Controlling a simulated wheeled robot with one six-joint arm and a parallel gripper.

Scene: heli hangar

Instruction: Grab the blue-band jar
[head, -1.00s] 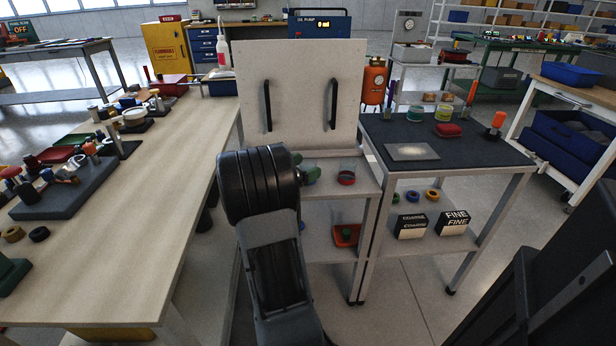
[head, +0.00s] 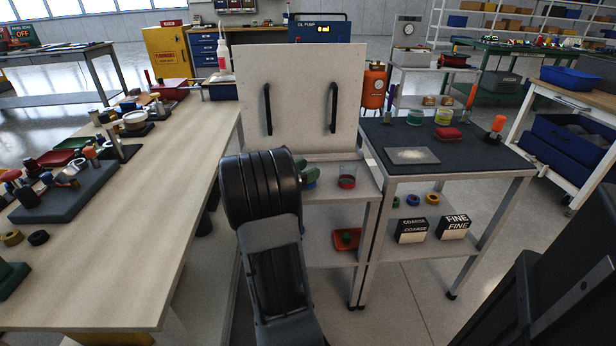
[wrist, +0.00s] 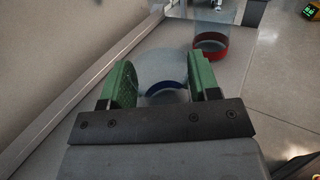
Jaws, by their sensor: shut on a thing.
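The blue-band jar (wrist: 165,72) is clear with a blue band low on its side. In the wrist view it stands between the two green pads of my gripper (wrist: 163,84), which is shut on it. In the head view my gripper (head: 303,172) is mostly hidden behind my black wrist, and only a bit of the blue band (head: 311,185) shows below the green pads. The jar is over the top shelf of the white cart (head: 366,188); I cannot tell whether it touches the shelf.
A clear red-band jar (head: 347,182) stands close to the right of the held jar. An upright pale panel with two black handles (head: 300,75) rises behind. A dark-topped cart (head: 470,155) adjoins at right, and a long workbench (head: 170,190) is at left.

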